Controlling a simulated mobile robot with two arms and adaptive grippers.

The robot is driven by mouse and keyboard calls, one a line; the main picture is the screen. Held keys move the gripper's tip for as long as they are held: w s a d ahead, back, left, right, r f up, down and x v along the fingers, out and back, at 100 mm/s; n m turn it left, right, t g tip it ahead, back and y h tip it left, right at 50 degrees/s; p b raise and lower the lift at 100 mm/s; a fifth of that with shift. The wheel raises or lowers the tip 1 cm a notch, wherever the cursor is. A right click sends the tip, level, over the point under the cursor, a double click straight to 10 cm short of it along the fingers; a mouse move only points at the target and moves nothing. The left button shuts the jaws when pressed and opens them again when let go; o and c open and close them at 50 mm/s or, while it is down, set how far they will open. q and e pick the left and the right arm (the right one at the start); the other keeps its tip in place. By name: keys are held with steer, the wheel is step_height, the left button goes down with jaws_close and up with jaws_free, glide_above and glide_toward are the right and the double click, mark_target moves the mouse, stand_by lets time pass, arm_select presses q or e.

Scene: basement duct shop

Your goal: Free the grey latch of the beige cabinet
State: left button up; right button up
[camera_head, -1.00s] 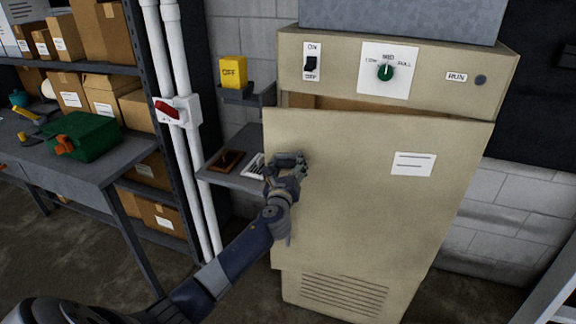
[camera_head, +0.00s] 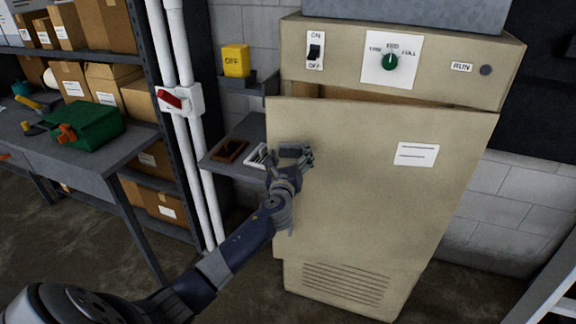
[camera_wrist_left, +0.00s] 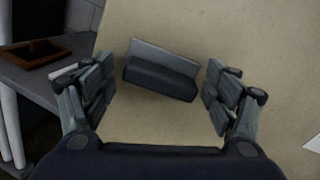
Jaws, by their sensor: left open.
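The beige cabinet (camera_head: 350,210) stands right of centre in the head view. Its front panel sits a little apart from the frame at the top, where a brown gap shows. The grey latch (camera_wrist_left: 162,68) is a dark block on the panel, slightly tilted in the left wrist view. My left gripper (camera_head: 294,158) is open in front of the panel's upper left part. In the left wrist view its fingers (camera_wrist_left: 160,88) stand on both sides of the latch, with a gap on each side. In the head view the gripper largely hides the latch. My right gripper is not in view.
A grey shelf (camera_head: 224,166) with a brown tray (camera_head: 229,152) stands just left of the panel. White pipes (camera_head: 198,140) carry a red-handled switch (camera_head: 170,99). A yellow box (camera_head: 236,61) sits above the shelf. A workbench (camera_head: 88,160) with a green case (camera_head: 88,127) is at left.

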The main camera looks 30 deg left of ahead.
arm_select(q)
steer(key=v, duration=1.1)
steer(key=shift+s+d, duration=0.15)
steer(key=shift+s, duration=0.1)
steer(key=w+a+m+b, duration=0.1)
steer(key=w+b, duration=0.1)
steer(key=w, duration=0.1)
steer(key=w+a+m+b, duration=0.1)
steer(key=w+a+b, duration=0.1)
steer(key=w+b, duration=0.1)
steer(key=w+a+m+b, duration=0.1)
steer(key=w+a+b, duration=0.1)
steer(key=w, duration=0.2)
steer(key=shift+w+r+m, duration=0.15)
steer(key=shift+w+m, duration=0.15)
steer(key=shift+c, duration=0.6)
steer(key=c, duration=0.9)
